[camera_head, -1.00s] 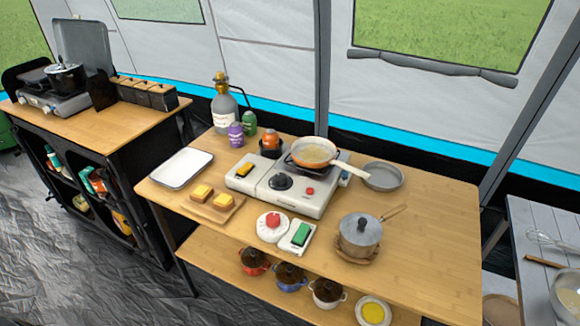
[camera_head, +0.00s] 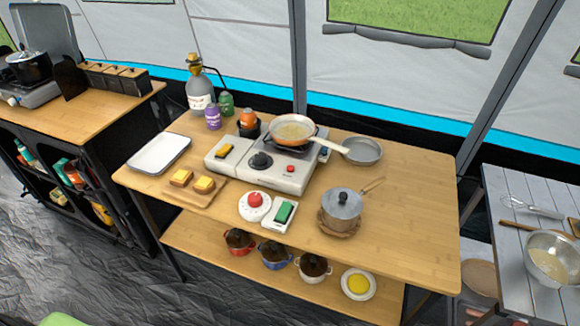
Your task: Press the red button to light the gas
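A white gas stove (camera_head: 225,165) stands on the wooden table. It has a small red button (camera_head: 290,169) at the right of its front part, a black knob (camera_head: 261,160) in the middle and a yellow-and-black piece (camera_head: 224,151) at the left. A frying pan (camera_head: 293,130) with yellowish contents sits on its burner, its handle pointing right. I see no flame; the burner is mostly hidden under the pan. A white round device with a bigger red top (camera_head: 255,198) stands in front of the stove. Neither of my grippers is in view.
A white device with a green top (camera_head: 284,212) and a lidded pot (camera_head: 341,205) stand near the table's front edge. A grey pan (camera_head: 362,150) is right of the stove. Bread (camera_head: 204,185) on a board and a white tray (camera_head: 148,153) are left. The table's right end is clear.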

